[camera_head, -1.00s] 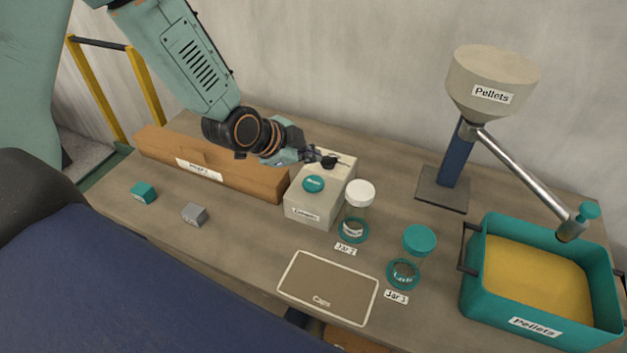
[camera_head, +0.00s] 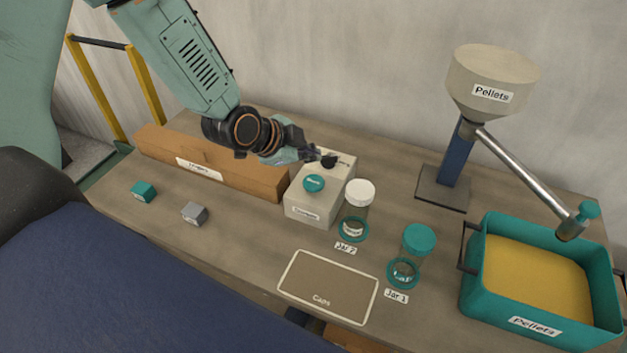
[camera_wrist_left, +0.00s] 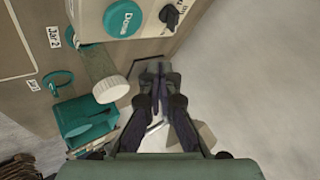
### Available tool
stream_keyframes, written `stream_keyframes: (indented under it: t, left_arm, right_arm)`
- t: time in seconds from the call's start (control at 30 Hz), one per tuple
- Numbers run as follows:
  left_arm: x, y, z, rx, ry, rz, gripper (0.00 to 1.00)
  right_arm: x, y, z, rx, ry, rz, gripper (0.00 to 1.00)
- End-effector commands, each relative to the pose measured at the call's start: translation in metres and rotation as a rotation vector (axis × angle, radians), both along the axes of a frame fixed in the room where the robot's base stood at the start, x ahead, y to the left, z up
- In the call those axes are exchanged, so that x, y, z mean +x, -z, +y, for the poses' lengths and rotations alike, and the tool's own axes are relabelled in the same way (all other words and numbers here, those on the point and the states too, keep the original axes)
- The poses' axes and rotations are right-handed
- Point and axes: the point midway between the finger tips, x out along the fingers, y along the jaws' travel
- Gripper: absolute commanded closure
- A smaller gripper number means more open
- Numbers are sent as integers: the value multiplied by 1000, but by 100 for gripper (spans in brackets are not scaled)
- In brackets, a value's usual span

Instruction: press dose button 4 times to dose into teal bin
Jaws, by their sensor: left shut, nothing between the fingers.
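The dose button is a round teal button (camera_head: 314,183) on top of a cream box (camera_head: 312,208). It shows in the left wrist view (camera_wrist_left: 123,19) with the word "Dose". A black knob (camera_head: 329,161) sits behind it on the same box, also in the left wrist view (camera_wrist_left: 170,16). My left gripper (camera_head: 313,154) is shut and empty at the box's back edge, close to the knob and behind the button. Its fingertips (camera_wrist_left: 158,72) appear apart from the button. The teal bin (camera_head: 540,325), labelled "Pellets", holds yellow pellets at the right. My right gripper is not in view.
A pellet hopper (camera_head: 492,75) stands at the back, its spout (camera_head: 570,228) over the bin. A white-lidded jar (camera_head: 358,200) and a teal-lidded jar (camera_head: 418,245) stand right of the box. A caps tray (camera_head: 328,286) lies in front; a long brown box (camera_head: 215,175) lies left.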

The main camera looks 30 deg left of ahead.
Motion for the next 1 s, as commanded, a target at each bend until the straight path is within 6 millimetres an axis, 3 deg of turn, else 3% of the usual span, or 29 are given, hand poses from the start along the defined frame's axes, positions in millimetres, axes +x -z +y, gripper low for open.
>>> stream_keyframes:
  t: [0.47, 0.67, 1.0]
  left_arm:
    - [0, 0, 0, 0, 0, 0, 100]
    - [2, -21, -3, -1, -5, -6, 100]
    - [2, -34, -4, -341, -395, 117, 100]
  right_arm:
    - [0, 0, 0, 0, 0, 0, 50]
    - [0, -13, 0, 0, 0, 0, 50]
    - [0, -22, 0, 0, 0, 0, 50]
